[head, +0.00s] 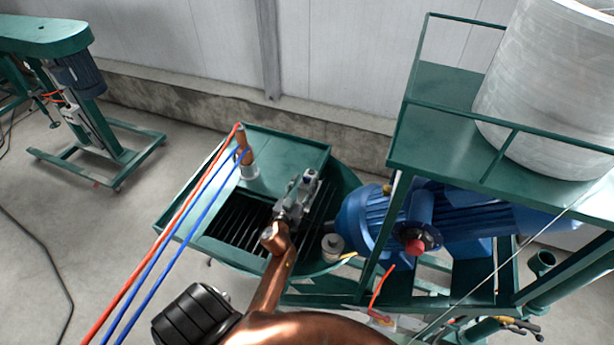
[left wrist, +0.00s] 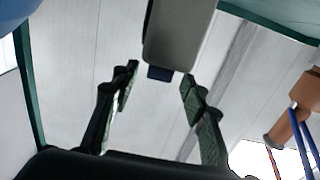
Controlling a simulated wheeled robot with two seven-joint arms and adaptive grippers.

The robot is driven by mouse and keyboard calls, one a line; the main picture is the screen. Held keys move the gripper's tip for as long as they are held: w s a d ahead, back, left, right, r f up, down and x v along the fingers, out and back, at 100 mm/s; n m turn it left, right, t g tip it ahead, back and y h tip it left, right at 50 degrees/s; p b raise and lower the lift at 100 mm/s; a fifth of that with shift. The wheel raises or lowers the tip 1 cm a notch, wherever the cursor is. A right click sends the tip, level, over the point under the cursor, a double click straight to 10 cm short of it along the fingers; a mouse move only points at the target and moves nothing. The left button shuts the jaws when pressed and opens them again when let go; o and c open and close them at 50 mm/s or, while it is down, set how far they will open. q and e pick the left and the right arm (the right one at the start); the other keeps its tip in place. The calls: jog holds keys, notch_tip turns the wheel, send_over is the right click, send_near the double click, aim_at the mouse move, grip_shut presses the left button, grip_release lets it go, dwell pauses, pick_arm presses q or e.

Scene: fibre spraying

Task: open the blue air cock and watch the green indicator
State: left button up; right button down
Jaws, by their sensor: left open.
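My left gripper (head: 304,187) is over the slatted part of the green machine, small and partly hard to make out in the head view. In the left wrist view its two dark fingers (left wrist: 160,82) stand well apart with nothing clasped between them. A grey block with a small dark blue end (left wrist: 160,73) hangs from the top edge of that view, between and beyond the fingertips. I cannot tell whether this blue end is the air cock. No green indicator can be picked out. My right gripper is out of view.
A copper-coloured fitting (head: 245,150) with blue hoses stands left of my gripper; it also shows in the wrist view (left wrist: 292,108). A blue motor (head: 362,222) is on the right. A green frame (head: 447,105) carries a white drum (head: 545,90). Open floor lies left.

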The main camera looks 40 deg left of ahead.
pick_arm(q)
jog(key=shift+x, duration=1.1)
jog(key=shift+w, duration=0.2)
jog(key=shift+c, duration=0.6)
jog(key=c, duration=0.3)
grip_shut()
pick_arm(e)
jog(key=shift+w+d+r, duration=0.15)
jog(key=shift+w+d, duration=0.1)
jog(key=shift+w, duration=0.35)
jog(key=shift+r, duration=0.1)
